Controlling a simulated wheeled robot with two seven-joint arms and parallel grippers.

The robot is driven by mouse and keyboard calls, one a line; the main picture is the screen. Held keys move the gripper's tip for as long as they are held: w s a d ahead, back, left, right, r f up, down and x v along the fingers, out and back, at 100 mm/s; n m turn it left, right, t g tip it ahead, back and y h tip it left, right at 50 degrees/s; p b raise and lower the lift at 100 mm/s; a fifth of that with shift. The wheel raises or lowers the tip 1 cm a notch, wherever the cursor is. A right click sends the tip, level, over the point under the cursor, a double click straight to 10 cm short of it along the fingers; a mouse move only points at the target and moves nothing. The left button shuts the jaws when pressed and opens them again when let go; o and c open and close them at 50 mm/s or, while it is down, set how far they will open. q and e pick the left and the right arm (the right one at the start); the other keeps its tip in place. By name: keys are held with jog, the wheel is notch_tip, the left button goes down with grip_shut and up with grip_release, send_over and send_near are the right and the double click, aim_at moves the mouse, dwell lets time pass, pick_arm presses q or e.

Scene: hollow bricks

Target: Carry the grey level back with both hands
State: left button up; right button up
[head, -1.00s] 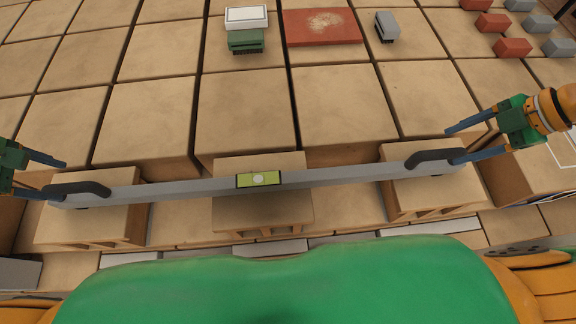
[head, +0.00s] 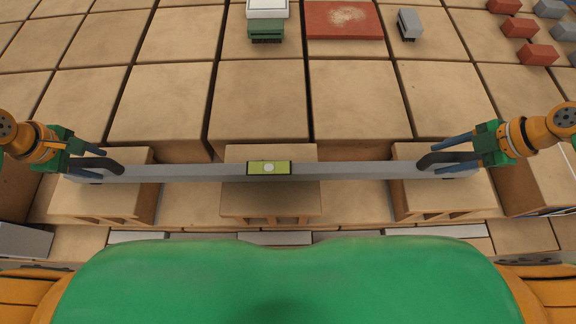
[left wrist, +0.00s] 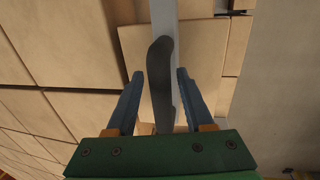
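The long grey level (head: 355,171) lies across several hollow bricks in front of me, a yellow-green vial window (head: 269,168) at its middle. It has a black handle near each end: the left handle (head: 98,162) and the right handle (head: 436,158). My left gripper (head: 103,157) is at the left handle. In the left wrist view its blue fingers (left wrist: 160,76) stand apart on either side of the dark handle (left wrist: 160,75), with gaps visible. My right gripper (head: 448,155) has its fingers apart, one on each side of the right handle.
Large tan blocks (head: 260,95) fill the floor beyond the level.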

pick_arm(q)
grip_shut()
pick_arm(e)
grip_shut()
pick_arm(q)
jog(key=shift+w+r, duration=0.1)
jog(key=shift+r, duration=0.05)
pick_arm(e)
jog(key=shift+w+r, duration=0.1)
jog(key=shift+r, duration=0.05)
dwell(0.6)
